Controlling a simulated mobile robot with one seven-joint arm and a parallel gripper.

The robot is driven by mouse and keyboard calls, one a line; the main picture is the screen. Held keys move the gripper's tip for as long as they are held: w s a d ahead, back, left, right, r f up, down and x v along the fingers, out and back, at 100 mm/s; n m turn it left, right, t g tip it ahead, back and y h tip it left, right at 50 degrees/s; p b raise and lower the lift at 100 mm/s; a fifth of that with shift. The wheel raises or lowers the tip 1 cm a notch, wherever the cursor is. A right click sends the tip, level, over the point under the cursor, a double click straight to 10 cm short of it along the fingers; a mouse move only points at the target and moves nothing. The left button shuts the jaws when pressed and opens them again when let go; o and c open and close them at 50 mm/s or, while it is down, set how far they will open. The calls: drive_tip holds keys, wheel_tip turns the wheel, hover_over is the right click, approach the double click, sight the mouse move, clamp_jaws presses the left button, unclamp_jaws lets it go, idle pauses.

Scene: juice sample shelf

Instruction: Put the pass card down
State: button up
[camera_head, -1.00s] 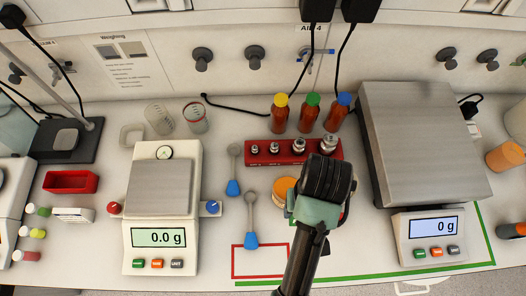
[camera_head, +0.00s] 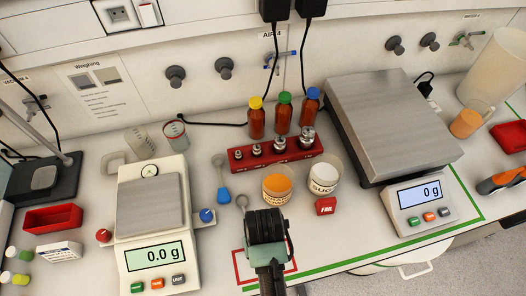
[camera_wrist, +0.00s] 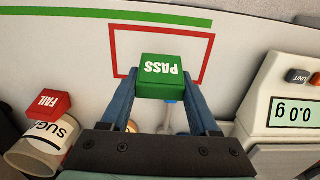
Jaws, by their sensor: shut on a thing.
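The green pass card (camera_wrist: 160,68), a small block lettered PASS, sits between the two blue fingertips of my gripper (camera_wrist: 160,88) in the wrist view. My gripper is shut on it. Behind the card, on the white bench, is a red outlined rectangle (camera_wrist: 205,62); the card overlaps its inside in this view. I cannot tell whether the card touches the bench. In the head view my gripper's dark wrist (camera_head: 265,226) covers the card and part of the red outline (camera_head: 237,268).
A red FAIL card (camera_head: 326,206) stands by the sugar cup (camera_head: 323,184) and an orange-filled cup (camera_head: 277,190), right of my wrist. A small balance (camera_head: 152,205) stands left, a larger scale (camera_head: 392,135) right. A green line (camera_head: 350,262) edges the bench front.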

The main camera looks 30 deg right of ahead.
drive_tip(key=shift+f, duration=1.95)
drive_tip(key=shift+f, duration=0.15)
drive_tip(key=o, duration=1.4)
drive_tip(key=shift+c, duration=0.2)
wheel_tip(320, 180, up, 12)
drive_tip(key=shift+r, duration=0.2)
